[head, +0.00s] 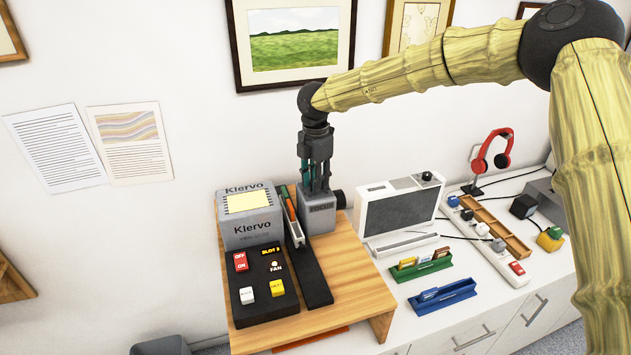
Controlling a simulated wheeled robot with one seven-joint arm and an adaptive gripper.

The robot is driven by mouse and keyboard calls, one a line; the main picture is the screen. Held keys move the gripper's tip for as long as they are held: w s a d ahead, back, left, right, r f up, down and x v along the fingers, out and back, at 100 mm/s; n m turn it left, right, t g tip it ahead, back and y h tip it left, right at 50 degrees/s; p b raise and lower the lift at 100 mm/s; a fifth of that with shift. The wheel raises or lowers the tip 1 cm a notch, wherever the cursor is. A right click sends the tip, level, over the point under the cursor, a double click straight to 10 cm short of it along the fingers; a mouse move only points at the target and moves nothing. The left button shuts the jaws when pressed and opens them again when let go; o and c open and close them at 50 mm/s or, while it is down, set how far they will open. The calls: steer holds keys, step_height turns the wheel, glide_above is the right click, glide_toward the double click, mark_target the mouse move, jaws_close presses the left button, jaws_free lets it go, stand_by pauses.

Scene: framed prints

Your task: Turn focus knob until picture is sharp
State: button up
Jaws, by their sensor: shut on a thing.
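The grey Klervo projector (247,229) sits on a wooden stand, with a pale yellow lit panel (249,202) on top. To its right is a grey block marked FOCUS (319,212), with a black cylinder (340,199) on its right side. My gripper (317,187) points straight down onto the top of this block. It is shut on the focus knob, which its fingers hide. A white-framed device with a dark grey screen (398,210) stands to the right; I make out no picture on that screen.
A black control panel (262,285) with red, white and yellow switches lies in front of the projector. A slide tray (291,216) stands close left of my gripper. Green (421,267) and blue (444,297) slide holders lie right of the wooden stand (365,290). Framed prints hang behind my arm.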

steer(key=shift+w+r+m, duration=0.2)
steer(key=shift+r+m, duration=0.1)
steer(key=shift+m, duration=0.2)
steer(key=o, duration=0.9)
steer(key=shift+o, duration=0.6)
steer(key=shift+s+f, duration=0.1)
steer(key=shift+f, duration=0.1)
step_height(320, 180, up, 12)
